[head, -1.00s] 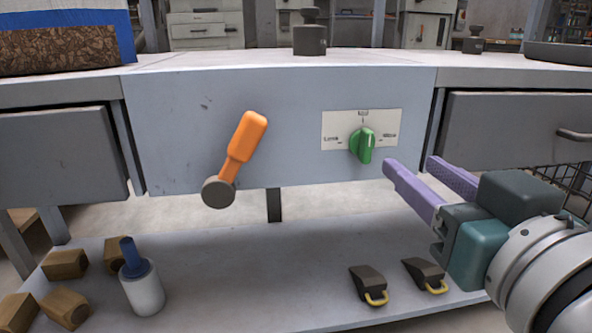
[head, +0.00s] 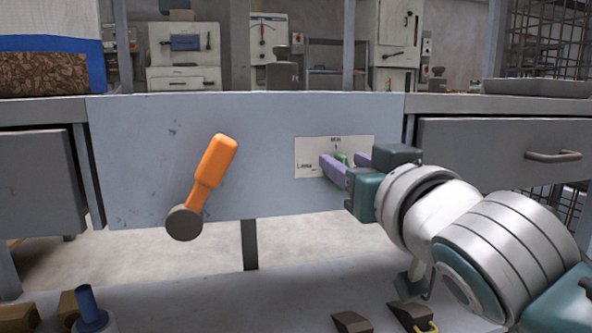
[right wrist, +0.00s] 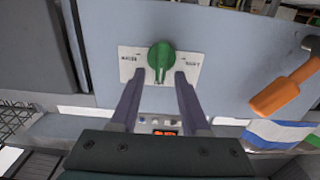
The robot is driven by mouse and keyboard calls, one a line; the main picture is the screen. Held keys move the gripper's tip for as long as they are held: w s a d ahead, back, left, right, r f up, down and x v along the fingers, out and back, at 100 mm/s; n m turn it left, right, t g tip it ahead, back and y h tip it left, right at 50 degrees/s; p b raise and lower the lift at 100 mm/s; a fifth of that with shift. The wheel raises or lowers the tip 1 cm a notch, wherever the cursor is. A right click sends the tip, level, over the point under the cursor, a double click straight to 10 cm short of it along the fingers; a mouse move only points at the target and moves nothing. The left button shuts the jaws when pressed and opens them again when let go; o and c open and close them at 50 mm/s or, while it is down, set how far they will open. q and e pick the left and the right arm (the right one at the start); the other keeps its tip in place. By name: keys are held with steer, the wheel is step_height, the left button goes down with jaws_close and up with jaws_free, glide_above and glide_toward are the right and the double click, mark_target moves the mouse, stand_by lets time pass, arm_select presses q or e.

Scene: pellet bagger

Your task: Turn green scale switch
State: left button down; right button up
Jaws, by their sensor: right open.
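The green switch (right wrist: 160,57) sits on a white label plate (head: 311,150) on the grey front panel. In the head view only a bit of the green switch (head: 343,158) shows between my right gripper's purple fingers. My right gripper (head: 346,162) is open, with one finger on each side of the switch. In the right wrist view the fingertips (right wrist: 158,73) lie on either side of the switch's lower part, with gaps beside it. My left gripper is not in view.
An orange lever (head: 208,175) on a dark round pivot is left of the switch on the same panel. A drawer (head: 480,150) is at the right.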

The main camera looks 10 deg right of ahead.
steer(key=shift+c, duration=0.3)
jaws_close()
stand_by(0.3)
